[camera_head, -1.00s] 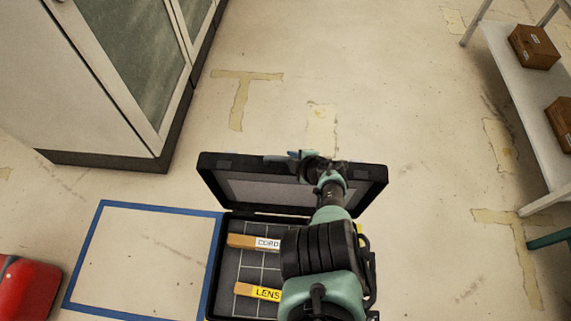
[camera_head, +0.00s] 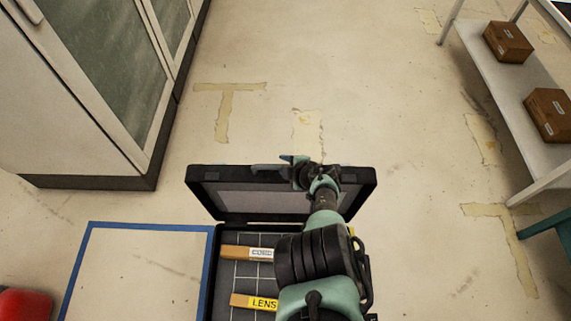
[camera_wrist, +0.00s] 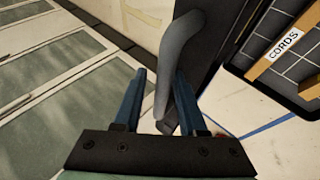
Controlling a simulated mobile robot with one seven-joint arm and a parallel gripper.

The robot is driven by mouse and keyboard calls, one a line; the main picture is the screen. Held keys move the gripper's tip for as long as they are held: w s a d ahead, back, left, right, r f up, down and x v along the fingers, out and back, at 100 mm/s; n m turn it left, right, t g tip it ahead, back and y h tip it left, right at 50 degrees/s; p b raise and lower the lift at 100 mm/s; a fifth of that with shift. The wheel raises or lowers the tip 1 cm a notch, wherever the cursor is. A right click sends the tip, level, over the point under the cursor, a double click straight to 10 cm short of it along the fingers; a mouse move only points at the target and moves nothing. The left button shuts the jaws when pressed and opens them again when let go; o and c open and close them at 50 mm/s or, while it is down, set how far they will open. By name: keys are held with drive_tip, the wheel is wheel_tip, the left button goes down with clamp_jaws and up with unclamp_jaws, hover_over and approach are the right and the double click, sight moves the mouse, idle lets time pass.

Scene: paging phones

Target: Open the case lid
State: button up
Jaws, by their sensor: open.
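The black case stands on the floor with its lid (camera_head: 205,199) raised steeply from the hinge side, its grey inner lining facing my head camera. The gridded case interior (camera_head: 247,281) shows, with dividers labelled CORDS and LENS. My gripper (camera_head: 293,160) is at the top edge of the lid in the head view. In the wrist view my open gripper (camera_wrist: 160,74) has its two blue fingers on either side of the grey handle (camera_wrist: 178,50). I cannot tell whether the fingers touch the handle. My arm hides the right part of the case.
A blue-taped floor rectangle (camera_head: 135,226) lies left of the case, with a red object (camera_head: 22,304) beyond it. A cabinet (camera_head: 70,95) stands at the upper left. A shelf (camera_head: 515,92) with brown boxes stands at the right. The floor beyond the lid is clear.

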drive_tip(key=shift+s+a+f, duration=0.25)
drive_tip(key=shift+s, duration=0.05)
drive_tip(key=shift+s+r+p, duration=0.25)
drive_tip(key=shift+r+p, duration=0.15)
drive_tip(key=shift+p, duration=0.3)
drive_tip(key=p+v, duration=1.2)
drive_tip(key=p, duration=0.2)
drive_tip(key=shift+w+d+r, duration=0.2)
drive_tip(key=shift+w+d, duration=0.05)
drive_tip(key=shift+d, duration=0.15)
